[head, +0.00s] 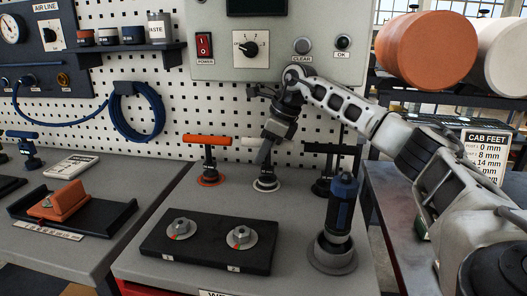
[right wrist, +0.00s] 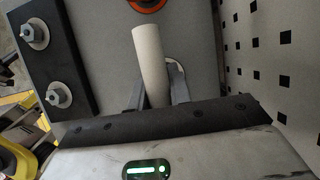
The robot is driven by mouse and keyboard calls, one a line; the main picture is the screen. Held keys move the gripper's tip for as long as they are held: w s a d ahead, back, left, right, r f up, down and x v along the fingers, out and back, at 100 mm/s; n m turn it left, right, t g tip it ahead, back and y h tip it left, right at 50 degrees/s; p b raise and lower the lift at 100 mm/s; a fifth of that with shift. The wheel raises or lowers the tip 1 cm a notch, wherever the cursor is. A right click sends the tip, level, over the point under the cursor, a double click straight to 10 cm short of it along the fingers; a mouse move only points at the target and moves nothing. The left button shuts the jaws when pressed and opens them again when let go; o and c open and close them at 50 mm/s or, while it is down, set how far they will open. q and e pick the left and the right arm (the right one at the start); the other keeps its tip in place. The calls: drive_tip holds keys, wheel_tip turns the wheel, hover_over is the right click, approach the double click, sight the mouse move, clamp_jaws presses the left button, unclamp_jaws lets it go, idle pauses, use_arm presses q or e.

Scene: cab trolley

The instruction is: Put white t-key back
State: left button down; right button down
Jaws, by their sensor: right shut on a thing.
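The white t-key (head: 252,141) is at the back of the grey worktop, between an orange t-key (head: 206,141) and a black t-key (head: 330,149). My right gripper (head: 265,152) comes down over it and is shut on its white bar. In the right wrist view, the white bar (right wrist: 149,55) sticks out between the two fingers of my right gripper (right wrist: 157,92). Below the gripper in the head view is a pale ring (head: 266,186) on the worktop. The fingers hide part of the shaft, so I cannot tell how deep it sits. My left gripper is not in view.
A black block (head: 205,245) with two metal knobs lies in front. A blue-handled tool (head: 343,203) stands in a grey round holder (head: 332,257) to the right. The pegboard (head: 170,150) and a control panel (head: 270,60) are close behind my right gripper.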

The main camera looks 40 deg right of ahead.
drive_tip(key=shift+r, duration=0.1)
drive_tip(key=shift+f, duration=0.2)
drive_tip(key=c, duration=1.3)
unclamp_jaws()
